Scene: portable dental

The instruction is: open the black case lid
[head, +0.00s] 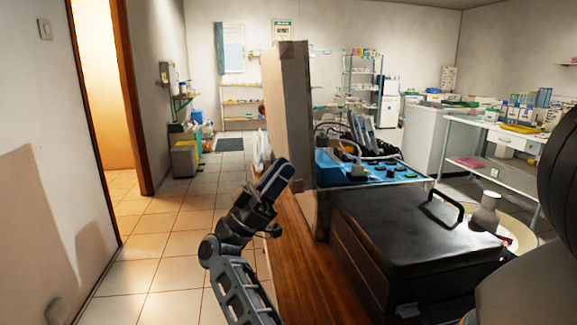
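The black case (362,258) stands at the lower right, on or beside a brown wooden surface. Its black lid (390,225) looks shut and lies flat. A black bar handle (447,205) stands up from the lid's far right part. A small pale patch, perhaps a latch or label, shows low on the near side. Large dark and grey shapes, probably parts of my arm, fill the right edge close to the camera and hide the case's near right corner. I cannot make out my gripper in this view.
A blue unit (372,172) with cables stands behind the case, beside a tall upright panel (287,95). A grey jointed arm (240,285) with a blue end rises left of the case. A pale bottle (487,210) stands right of it. Tiled floor (165,235) is clear at left.

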